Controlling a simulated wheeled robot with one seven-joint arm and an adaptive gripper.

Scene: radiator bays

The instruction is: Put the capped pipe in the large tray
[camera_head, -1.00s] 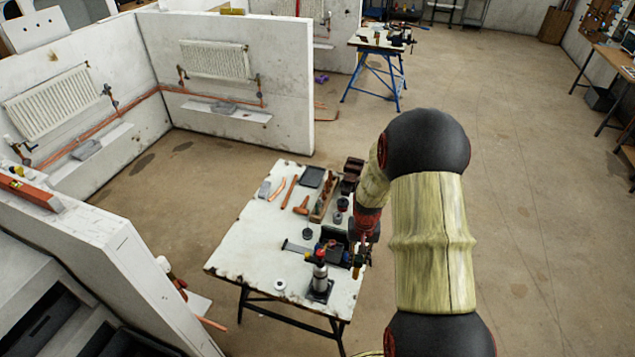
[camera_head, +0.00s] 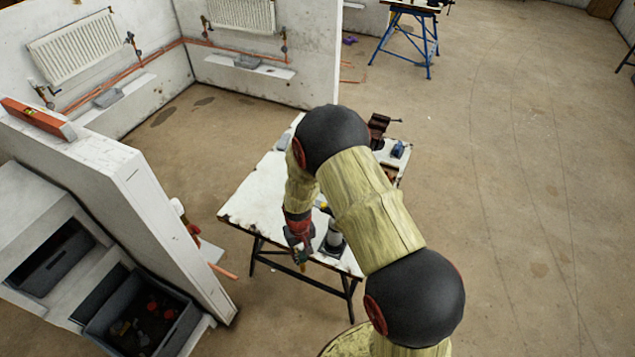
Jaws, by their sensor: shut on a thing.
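My gripper (camera_head: 300,250) is above the front left part of the white workbench, pointing down. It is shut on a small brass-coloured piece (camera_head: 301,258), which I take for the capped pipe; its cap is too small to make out. Which thing is the large tray is unclear. A large grey open bin (camera_head: 187,332) with red and dark fittings in it stands at the lower left. A smaller grey bin (camera_head: 50,272) is on the unit beside it. The flat dark tray on the bench is hidden behind my arm.
A black and silver torch-like canister (camera_head: 332,240) stands right of my gripper. A white partition wall (camera_head: 150,215) with a red level (camera_head: 38,118) on top divides the bench from the bins. Floor on the right is clear.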

